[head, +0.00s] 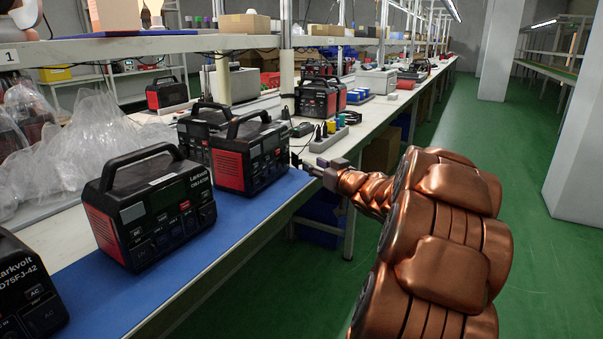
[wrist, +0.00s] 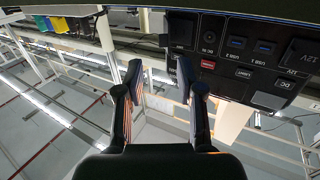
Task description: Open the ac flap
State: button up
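A black and red power station (head: 250,155) stands upright on the blue mat, with its handle up. My gripper (head: 312,168) is just right of its front side, beyond the mat's edge. In the wrist view the station's front panel (wrist: 235,60) fills the upper right, upside down, with USB, 12V and DC markings. A dark square cover (wrist: 181,30) sits at the panel's left end; I cannot read a label on it. My gripper (wrist: 158,75) is open and empty, its right fingertip close to the panel's edge; contact cannot be told.
Other power stations stand along the bench, one nearer (head: 150,205) and one at the lower left (head: 25,290). Plastic wrap (head: 50,140) lies behind. The green aisle (head: 535,150) is clear at right.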

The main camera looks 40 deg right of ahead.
aim_at(297, 160)
jog(key=shift+t+y, duration=0.3)
jog(key=w, duration=0.1)
jog(key=w+b, duration=0.1)
jog(key=w, duration=0.1)
jog(key=w+d+b, duration=0.1)
jog(key=w, duration=0.1)
jog(key=shift+w+d+f, duration=0.1)
jog(key=shift+w+f, duration=0.15)
jog(key=shift+f, duration=0.1)
jog(key=shift+w+d+r+b, duration=0.1)
jog(key=shift+w+b, duration=0.05)
jog(key=shift+w, duration=0.25)
jog(key=shift+w+d+r+b, duration=0.1)
jog(key=shift+w+b, duration=0.05)
jog(key=shift+w, duration=0.25)
jog(key=shift+c, duration=0.3)
